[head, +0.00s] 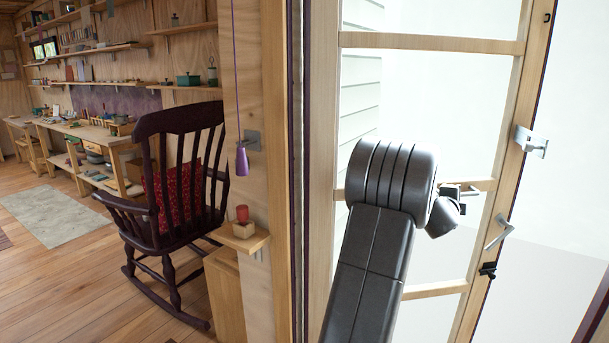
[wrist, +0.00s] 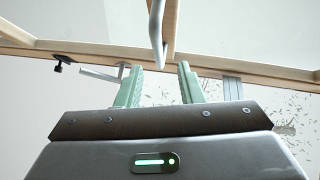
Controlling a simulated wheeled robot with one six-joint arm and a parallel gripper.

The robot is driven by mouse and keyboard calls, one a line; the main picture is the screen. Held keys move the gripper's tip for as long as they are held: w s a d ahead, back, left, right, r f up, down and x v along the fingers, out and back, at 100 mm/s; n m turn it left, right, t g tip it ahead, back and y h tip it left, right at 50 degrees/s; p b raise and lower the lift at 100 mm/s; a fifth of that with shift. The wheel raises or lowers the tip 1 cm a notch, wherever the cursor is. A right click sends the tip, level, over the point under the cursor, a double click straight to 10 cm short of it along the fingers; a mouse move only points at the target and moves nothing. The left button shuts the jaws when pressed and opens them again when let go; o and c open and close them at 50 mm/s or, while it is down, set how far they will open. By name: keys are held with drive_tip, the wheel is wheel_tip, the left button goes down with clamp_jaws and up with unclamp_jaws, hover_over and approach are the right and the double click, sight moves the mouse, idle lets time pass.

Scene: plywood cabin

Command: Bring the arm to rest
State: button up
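My arm (head: 375,240) reaches up in front of a glazed wooden door (head: 525,130) in the head view. Its far end is bent behind the thick dark joint, so the fingers are hidden there. In the wrist view my gripper (wrist: 160,70) shows two pale green fingers standing apart, with nothing held between them. A wooden door rail (wrist: 215,64) runs across just beyond the fingertips. A metal bar (wrist: 157,35) hangs in line with the gap; I cannot tell how far beyond the fingertips it is.
A metal lever handle (head: 499,232) and a latch plate (head: 531,141) sit on the door's right stile. A post with a small shelf (head: 240,238) stands left of my arm. A dark rocking chair (head: 175,200) is further left, with open plank floor (head: 100,270) beyond.

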drive_tip(key=p+x, duration=0.3)
drive_tip(key=x, duration=0.5)
drive_tip(key=shift+s+d+r+p, duration=0.1)
drive_tip(key=shift+d+p, duration=0.05)
drive_tip(key=shift+p, duration=0.15)
drive_tip(key=shift+p+x, duration=0.4)
drive_tip(key=shift+x, duration=0.45)
drive_tip(key=shift+s, duration=0.1)
